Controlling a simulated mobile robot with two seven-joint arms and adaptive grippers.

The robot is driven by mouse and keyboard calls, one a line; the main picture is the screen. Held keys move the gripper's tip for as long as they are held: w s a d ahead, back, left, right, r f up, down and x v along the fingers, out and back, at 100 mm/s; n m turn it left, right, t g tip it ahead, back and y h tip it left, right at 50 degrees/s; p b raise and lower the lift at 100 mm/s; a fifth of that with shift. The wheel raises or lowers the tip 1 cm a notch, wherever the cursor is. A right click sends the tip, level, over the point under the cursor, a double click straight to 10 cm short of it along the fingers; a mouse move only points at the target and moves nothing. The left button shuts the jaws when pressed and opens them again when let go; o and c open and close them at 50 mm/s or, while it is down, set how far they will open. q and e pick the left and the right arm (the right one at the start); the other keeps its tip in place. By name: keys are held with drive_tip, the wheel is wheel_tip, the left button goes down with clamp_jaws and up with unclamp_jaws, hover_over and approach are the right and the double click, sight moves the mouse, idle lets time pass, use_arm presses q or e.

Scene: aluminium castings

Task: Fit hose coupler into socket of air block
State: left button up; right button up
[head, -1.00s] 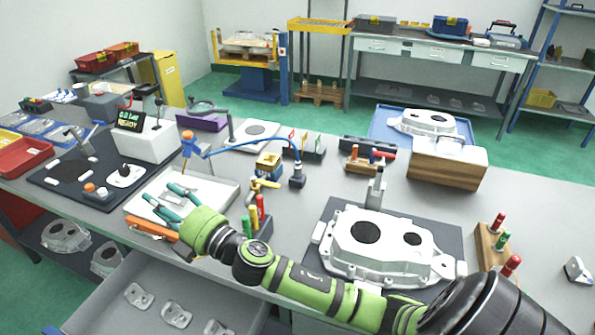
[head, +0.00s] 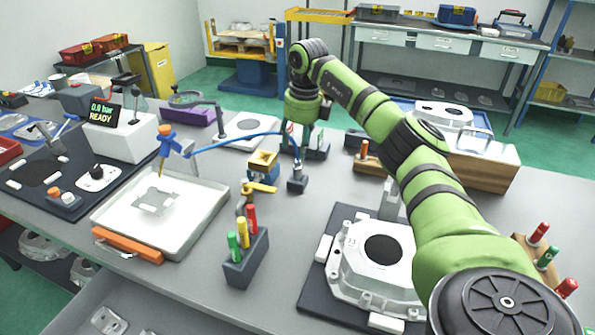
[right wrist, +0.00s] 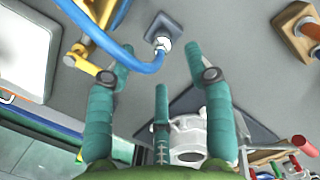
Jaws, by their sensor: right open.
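A blue hose (head: 235,140) arches from a blue and orange tool (head: 167,137) to a pale coupler end at a small dark block (head: 298,184). In the right wrist view the coupler (right wrist: 162,44) stands at that block (right wrist: 166,25), with the hose (right wrist: 125,55) leaving to the left. I cannot tell whether this block is the air block or only a holder. My right gripper (head: 303,143) points down above and behind the coupler in the head view. Its teal fingers (right wrist: 160,62) are spread and empty, with the coupler beyond the gap between them. My left gripper is out of view.
A brass valve with a yellow handle (head: 262,187) and a marker holder (head: 246,262) stand close by. A white tray (head: 205,222) holds a plate at left. A large casting (head: 345,262) lies at right. Bare bench lies between the marker holder and the casting.

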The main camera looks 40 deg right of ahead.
sight(298, 160)
wheel_tip(298, 160, down, 6)
drive_tip(key=shift+s+a+r+p, duration=0.1)
drive_tip(key=shift+r+p, duration=0.15)
drive_tip(key=shift+p, duration=0.4)
drive_tip(key=shift+f, duration=0.55)
clamp_jaws()
